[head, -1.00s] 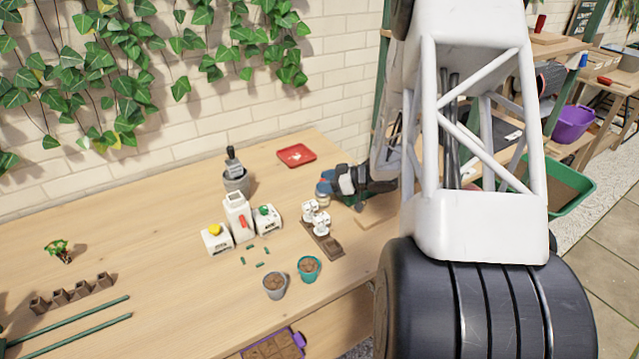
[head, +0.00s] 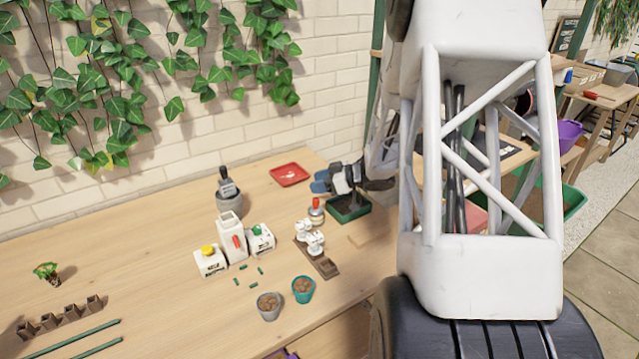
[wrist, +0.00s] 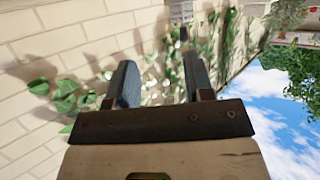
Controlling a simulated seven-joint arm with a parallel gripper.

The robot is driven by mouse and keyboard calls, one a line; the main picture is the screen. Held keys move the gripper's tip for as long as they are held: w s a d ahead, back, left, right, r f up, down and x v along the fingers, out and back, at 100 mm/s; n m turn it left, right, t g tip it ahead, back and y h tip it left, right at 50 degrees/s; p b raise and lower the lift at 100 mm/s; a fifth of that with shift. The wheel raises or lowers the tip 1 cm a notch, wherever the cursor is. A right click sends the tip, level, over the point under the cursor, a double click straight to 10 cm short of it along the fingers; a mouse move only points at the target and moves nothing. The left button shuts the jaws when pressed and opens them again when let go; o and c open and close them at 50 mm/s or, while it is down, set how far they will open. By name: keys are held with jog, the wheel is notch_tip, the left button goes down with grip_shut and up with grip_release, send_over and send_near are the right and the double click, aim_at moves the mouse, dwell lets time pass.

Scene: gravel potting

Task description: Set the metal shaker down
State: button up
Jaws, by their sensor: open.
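The metal shaker (head: 316,213) with its red top stands upright on the wooden table in the head view, left of the dark green tray. My gripper (head: 324,183) is above and slightly behind it, clear of it, with the blue fingers pointing left. In the wrist view my gripper (wrist: 158,75) is open, its two fingers apart with nothing between them. The shaker does not show in the wrist view, which faces the brick wall, ivy and sky.
A dark green tray (head: 349,209) lies beneath my wrist. A brown holder (head: 325,265) with white items, a teal pot (head: 303,290) and a grey pot (head: 269,306) stand in front. A red tray (head: 289,174) lies behind. The table's left side has free room.

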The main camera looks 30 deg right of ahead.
jog(key=shift+w+a+r+h, duration=0.2)
jog(key=shift+r+h, duration=0.1)
jog(key=shift+r, duration=0.05)
jog(key=s+a+r+m+t+h, duration=0.1)
jog(key=s+a+r+m+h, duration=0.15)
jog(key=a+r+h, duration=0.4)
jog(key=s+a+r+m+t+h, duration=0.1)
jog(key=a+r+m+h, duration=0.2)
jog(key=r, duration=0.6)
jog(key=s+a+m+g, duration=0.1)
jog(key=s+a+g, duration=0.2)
jog(key=s+a, duration=0.3)
jog(key=s+a+m+g, duration=0.1)
jog(key=s+a+g, duration=0.2)
jog(key=s, duration=1.2)
jog(key=s+a+m+g, duration=0.1)
jog(key=s+a+g, duration=0.2)
jog(key=s+a, duration=0.6)
jog(key=shift+s+r, duration=0.45)
jog(key=shift+s, duration=0.35)
